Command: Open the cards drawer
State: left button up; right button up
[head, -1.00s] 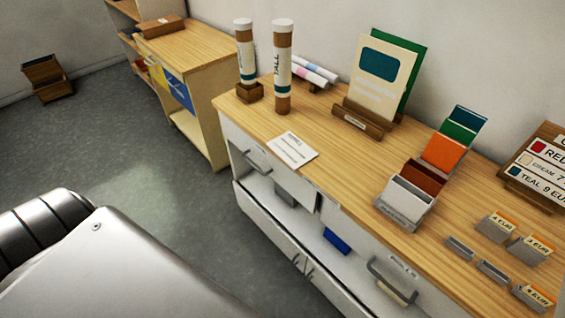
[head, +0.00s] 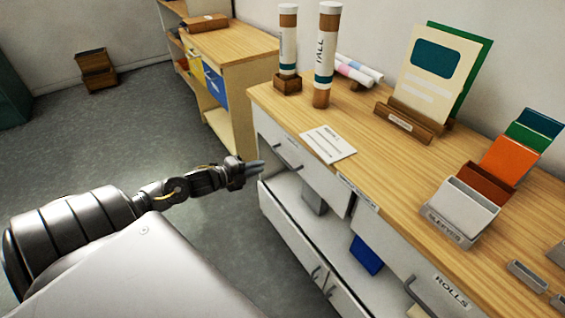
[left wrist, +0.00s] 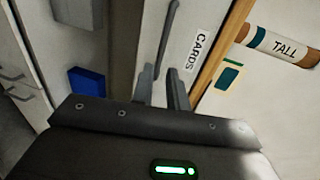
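The cards drawer (head: 312,172) is the white top-left drawer front of the wooden-topped cabinet, and it looks shut. Its grey bar handle (head: 288,157) shows in the head view. In the left wrist view the drawer front's label reads CARDS (left wrist: 196,52), and the handle (left wrist: 168,38) runs up ahead of the fingers. My left gripper (head: 256,167) is at the left of the drawer front, apart from the handle. In the left wrist view my left gripper's fingers (left wrist: 162,88) are open, with nothing between them. My right gripper is not in view.
A ROLLS drawer (head: 440,292) is at the right. Below the drawers is an open shelf with a blue box (head: 366,255). Tubes, including a TALL one (head: 324,75), a paper card (head: 328,144) and a sleeves holder (head: 462,210) stand or lie on top.

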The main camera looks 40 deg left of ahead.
aim_at(283, 159)
pick_arm(q)
jog(key=x, duration=1)
jog(key=shift+w+d+r+p, duration=0.1)
jog(key=shift+w+d+p, duration=0.15)
jog(key=shift+w+p, duration=0.15)
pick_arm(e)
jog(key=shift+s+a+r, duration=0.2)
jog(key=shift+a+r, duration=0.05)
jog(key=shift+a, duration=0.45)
